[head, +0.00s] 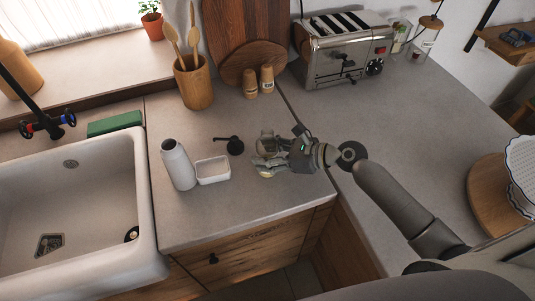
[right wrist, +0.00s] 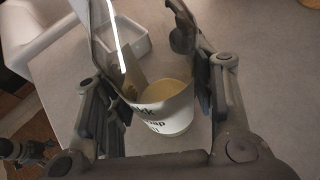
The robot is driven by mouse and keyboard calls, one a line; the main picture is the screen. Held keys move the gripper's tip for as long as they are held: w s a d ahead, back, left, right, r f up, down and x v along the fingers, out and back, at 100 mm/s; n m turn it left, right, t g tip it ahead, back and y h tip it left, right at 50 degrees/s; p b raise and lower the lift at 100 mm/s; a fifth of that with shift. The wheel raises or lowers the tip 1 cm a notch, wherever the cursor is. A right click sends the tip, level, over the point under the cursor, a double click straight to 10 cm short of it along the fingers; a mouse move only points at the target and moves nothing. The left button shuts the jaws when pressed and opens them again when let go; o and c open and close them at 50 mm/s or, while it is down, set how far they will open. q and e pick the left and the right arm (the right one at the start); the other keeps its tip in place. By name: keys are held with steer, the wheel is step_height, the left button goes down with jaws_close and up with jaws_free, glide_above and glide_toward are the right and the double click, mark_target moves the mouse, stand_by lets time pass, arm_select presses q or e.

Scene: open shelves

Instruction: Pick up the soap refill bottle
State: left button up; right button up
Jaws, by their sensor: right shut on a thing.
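The soap refill bottle (right wrist: 168,113) has a white label with dark lettering and a pale yellowish inside, seen from above in the right wrist view. It stands between the two fingers of my right gripper (head: 262,158), which is shut on it. In the head view the gripper is low over the counter, and its fingers hide most of the bottle. I cannot tell whether the bottle touches the counter. My left gripper is not in view.
A white bottle (head: 177,165) and a small white dish (head: 213,171) stand left of the gripper. A small black item (head: 233,146) lies behind them. The sink (head: 148,235) is at the left. A toaster (head: 340,55) and utensil pot (head: 195,85) stand behind.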

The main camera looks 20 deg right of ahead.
steer(key=shift+r, duration=0.1)
steer(key=shift+r, duration=1.05)
steer(key=s+a+r, duration=0.4)
steer(key=s+r, duration=0.6)
steer(key=s, duration=0.3)
steer(key=shift+s+r+b, duration=0.15)
steer(key=shift+r+b, duration=0.15)
steer(key=shift+r, duration=0.05)
